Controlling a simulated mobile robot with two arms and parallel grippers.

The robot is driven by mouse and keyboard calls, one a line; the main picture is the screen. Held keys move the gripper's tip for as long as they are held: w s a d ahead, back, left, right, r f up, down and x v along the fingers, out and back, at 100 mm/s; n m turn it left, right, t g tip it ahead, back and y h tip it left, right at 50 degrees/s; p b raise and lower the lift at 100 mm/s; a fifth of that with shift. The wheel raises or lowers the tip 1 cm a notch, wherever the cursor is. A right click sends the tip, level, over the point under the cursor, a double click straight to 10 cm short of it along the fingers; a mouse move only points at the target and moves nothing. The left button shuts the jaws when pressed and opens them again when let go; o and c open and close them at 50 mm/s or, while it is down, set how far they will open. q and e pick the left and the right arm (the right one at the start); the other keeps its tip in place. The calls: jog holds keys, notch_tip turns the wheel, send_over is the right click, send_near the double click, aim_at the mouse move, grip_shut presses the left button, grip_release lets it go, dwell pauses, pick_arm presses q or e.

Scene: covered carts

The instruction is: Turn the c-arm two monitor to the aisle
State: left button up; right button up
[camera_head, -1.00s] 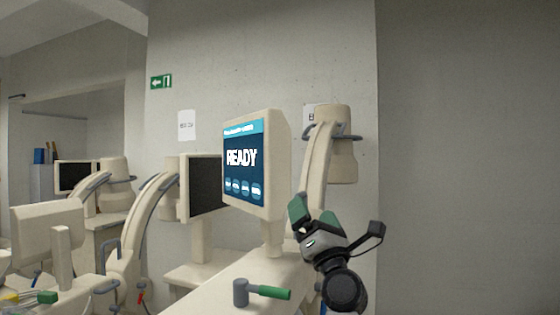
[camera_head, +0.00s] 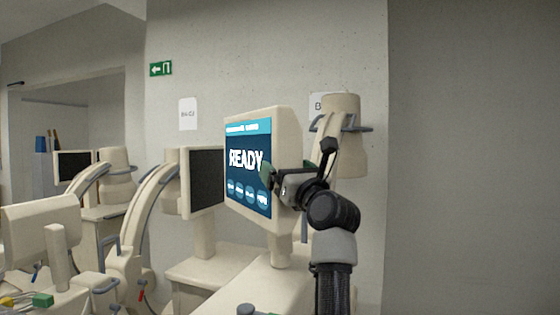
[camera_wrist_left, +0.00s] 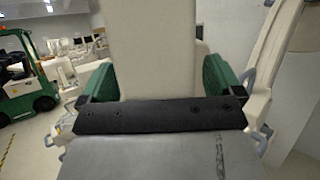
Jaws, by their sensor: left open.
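A cream monitor with a lit blue screen reading READY (camera_head: 247,150) stands on a post on the nearest cart, its screen facing front-left. I cannot read which c-arm it belongs to. My left gripper (camera_head: 272,175) is at the monitor's right edge, with one green finger in front of the screen. In the left wrist view the open green fingers (camera_wrist_left: 160,78) stand on either side of a cream panel (camera_wrist_left: 150,45), which looks like the monitor. A small gap shows at the right finger; contact at the left one is unclear. My right gripper is not in view.
A dark-screened monitor (camera_head: 205,180) stands just left, with another (camera_head: 75,166) farther back. Curved c-arms (camera_head: 150,215) rise between the carts. One c-arm head (camera_head: 341,135) is close behind my left arm. A green forklift (camera_wrist_left: 22,80) shows in the left wrist view.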

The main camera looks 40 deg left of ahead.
pick_arm(q)
jog(key=shift+a+r, duration=0.1)
jog(key=shift+r, duration=0.2)
jog(key=shift+s, duration=0.2)
jog(key=shift+c, duration=0.3)
jog(key=c, duration=1.2)
jog(key=shift+c, duration=0.2)
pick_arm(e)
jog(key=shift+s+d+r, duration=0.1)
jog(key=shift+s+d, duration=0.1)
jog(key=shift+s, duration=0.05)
